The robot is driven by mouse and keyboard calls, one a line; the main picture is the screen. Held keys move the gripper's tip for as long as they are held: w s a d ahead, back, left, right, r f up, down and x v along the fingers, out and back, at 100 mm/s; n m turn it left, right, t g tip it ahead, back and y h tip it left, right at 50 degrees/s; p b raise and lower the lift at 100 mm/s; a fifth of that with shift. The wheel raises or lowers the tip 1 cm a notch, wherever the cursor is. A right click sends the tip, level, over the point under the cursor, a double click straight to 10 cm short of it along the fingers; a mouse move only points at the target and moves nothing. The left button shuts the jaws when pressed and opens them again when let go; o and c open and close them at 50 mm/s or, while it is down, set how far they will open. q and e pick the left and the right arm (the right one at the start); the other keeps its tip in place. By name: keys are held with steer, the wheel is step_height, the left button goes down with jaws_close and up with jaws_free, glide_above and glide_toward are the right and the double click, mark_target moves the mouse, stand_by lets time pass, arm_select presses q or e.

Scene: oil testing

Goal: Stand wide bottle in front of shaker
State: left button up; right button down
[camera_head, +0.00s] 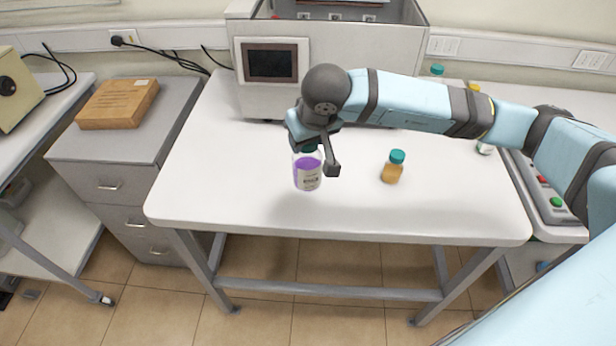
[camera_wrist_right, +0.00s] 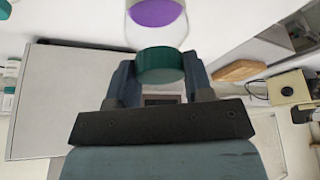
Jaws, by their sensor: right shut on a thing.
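The wide bottle (camera_head: 307,172) has purple liquid, a pale label and a dark green cap. It is upright at the front middle of the white table; I cannot tell whether its base touches the table. My right gripper (camera_head: 318,155) is shut on it near the cap, from above and behind. In the right wrist view the green cap (camera_wrist_right: 160,65) sits between the two fingers. The shaker (camera_head: 272,75) is the large grey-white machine with a dark screen at the back of the table, behind the bottle. My left gripper is not in view.
A small amber bottle (camera_head: 393,167) with a teal cap stands to the right of the wide bottle. My right arm spans the table's back right. The table's left and front are clear. A cardboard box (camera_head: 118,103) lies on the grey cabinet at left.

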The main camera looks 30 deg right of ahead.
steer(key=w+d+r+m+h+b, duration=0.2)
steer(key=w+d+r+m+b, duration=0.3)
steer(key=d+r, duration=0.6)
step_height(320, 180, down, 21)
steer(key=d+n, duration=0.1)
steer(key=shift+w+d+r+p, duration=0.15)
steer(key=shift+w+d+p, duration=0.05)
steer(key=shift+w+p, duration=0.2)
steer(key=c, duration=0.5)
jaws_free()
